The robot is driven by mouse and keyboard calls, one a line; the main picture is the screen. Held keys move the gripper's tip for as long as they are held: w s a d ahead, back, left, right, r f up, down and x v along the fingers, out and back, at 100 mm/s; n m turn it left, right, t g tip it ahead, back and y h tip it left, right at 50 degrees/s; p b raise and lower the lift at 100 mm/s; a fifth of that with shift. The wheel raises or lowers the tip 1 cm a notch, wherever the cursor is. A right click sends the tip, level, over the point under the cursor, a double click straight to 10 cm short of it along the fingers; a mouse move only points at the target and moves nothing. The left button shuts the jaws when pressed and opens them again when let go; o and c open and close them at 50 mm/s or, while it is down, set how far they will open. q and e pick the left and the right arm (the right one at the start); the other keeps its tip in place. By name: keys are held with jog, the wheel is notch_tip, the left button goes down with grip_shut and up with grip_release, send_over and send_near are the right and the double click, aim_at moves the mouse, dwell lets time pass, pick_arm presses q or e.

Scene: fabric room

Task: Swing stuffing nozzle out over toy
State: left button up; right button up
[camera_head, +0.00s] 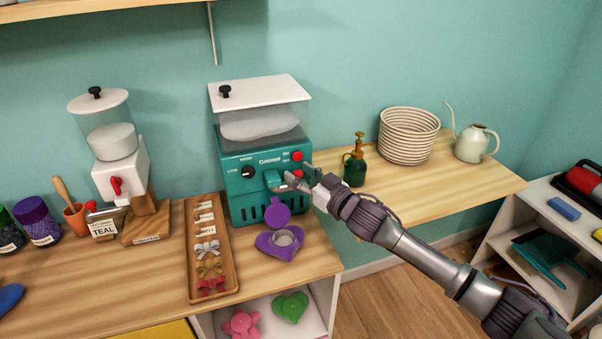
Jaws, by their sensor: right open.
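A teal stuffing machine (236,165) with a clear hopper of white filling stands against the wall at the back of the wooden counter. Its nozzle (271,179) appears as a short blue-grey part on the machine's front. A purple heart-shaped toy (271,249) lies on the counter below, with a pale round opening on top. A purple round piece (277,212) shows just behind it, by the machine's base. My right gripper (284,183) is open at the machine's front, its fingertips close beside the nozzle; I cannot tell whether they touch. My left gripper is out of view.
A wooden tray (194,290) of bows lies left of the toy. A white dispenser (120,170) stands further left. A green spray bottle (354,168), a coiled basket (408,136) and a watering can (475,143) stand on the right table. Bare counter lies right of the toy.

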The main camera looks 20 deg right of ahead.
grip_shut()
dwell(0.3)
